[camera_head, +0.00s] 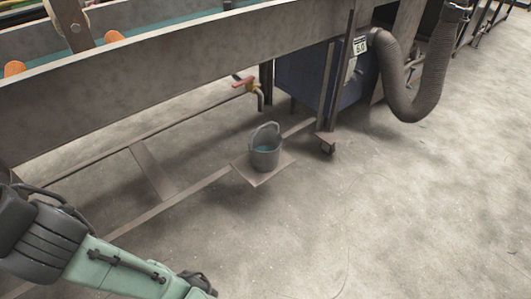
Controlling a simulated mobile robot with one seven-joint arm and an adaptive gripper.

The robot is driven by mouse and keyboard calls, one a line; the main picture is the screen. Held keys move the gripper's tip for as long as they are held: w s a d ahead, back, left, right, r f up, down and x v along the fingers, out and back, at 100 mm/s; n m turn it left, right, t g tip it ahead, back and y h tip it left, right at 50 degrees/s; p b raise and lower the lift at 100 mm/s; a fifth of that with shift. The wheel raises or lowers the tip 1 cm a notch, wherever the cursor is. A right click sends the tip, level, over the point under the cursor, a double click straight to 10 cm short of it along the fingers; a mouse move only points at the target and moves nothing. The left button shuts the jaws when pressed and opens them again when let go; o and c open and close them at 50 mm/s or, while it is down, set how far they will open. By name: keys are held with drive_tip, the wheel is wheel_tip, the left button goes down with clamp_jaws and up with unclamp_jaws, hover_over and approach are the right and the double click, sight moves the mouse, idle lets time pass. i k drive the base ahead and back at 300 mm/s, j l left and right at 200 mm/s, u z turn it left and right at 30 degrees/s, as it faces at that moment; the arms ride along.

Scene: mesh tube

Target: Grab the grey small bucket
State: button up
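The grey small bucket (265,158) stands upright on a small flat plate (262,179) low beneath the long trough, near the middle of the head view. Its handle is raised in an arc above the rim, and something bluish shows inside. My green and black arm reaches in from the lower left. Its dark end, my gripper (200,284), is at the bottom edge, below and left of the bucket and apart from it. The fingers are too small and partly cut off, so their opening is unclear.
A long metal trough (180,75) runs overhead across the upper left. A red-handled tap (247,84) hangs just above and behind the bucket. The floor in front is clear.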

sight(264, 145)
drive_tip(key=i+l+u, duration=0.1)
drive_tip(key=i+l, duration=0.6)
drive_tip(key=i+l+u, duration=0.1)
drive_tip(key=i+l, duration=0.55)
drive_tip(key=l, duration=0.2)
